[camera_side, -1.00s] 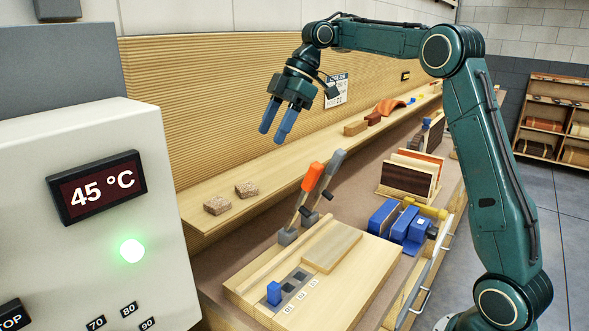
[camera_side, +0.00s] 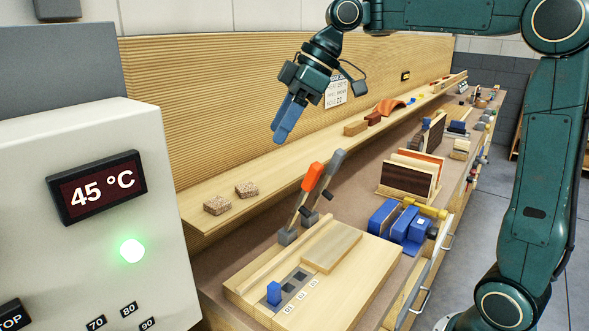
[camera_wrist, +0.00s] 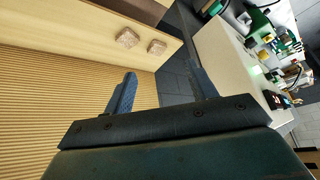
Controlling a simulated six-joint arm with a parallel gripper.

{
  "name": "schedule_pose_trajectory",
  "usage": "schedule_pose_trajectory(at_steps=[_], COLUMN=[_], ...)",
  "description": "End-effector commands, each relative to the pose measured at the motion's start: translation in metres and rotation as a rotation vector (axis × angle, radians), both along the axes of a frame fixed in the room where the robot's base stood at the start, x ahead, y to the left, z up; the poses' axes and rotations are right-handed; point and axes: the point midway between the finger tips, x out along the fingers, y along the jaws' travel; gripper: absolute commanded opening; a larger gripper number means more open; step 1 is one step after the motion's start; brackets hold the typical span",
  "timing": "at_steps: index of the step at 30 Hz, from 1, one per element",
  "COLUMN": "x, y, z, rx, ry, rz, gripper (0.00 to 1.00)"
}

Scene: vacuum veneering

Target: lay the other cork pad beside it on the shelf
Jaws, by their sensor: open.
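Two speckled brown cork pads lie flat on the shelf (camera_side: 300,155), near its left end. One pad (camera_side: 217,205) is nearer the grey control box and the other (camera_side: 247,189) is beside it, with a small gap between them. My gripper (camera_side: 279,135) is open and empty, in the air above the shelf, up and to the right of the pads. In the wrist view, the pads (camera_wrist: 127,38) (camera_wrist: 157,47) show near the top, beyond the fingers. In the side view, the fingers nearly overlap.
Orange and grey clamp levers (camera_side: 313,177) stand on the bench in front of the shelf. A wooden jig board (camera_side: 335,275) lies at the front. Brown blocks (camera_side: 356,128) sit farther along the shelf. The shelf is bare between them and the pads.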

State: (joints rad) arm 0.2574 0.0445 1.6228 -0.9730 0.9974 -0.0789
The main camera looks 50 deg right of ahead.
Motion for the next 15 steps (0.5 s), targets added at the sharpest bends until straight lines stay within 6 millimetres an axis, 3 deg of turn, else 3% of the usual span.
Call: schedule_pose_trajectory(at_steps=[6, 15], x=[-0.048, -0.117], y=[0.011, 0.006], z=[-0.005, -0.032], rx=[0.001, -0.009], ry=[0.01, 0.018], rz=[-0.175, -0.419], gripper=[0.57, 0.57])
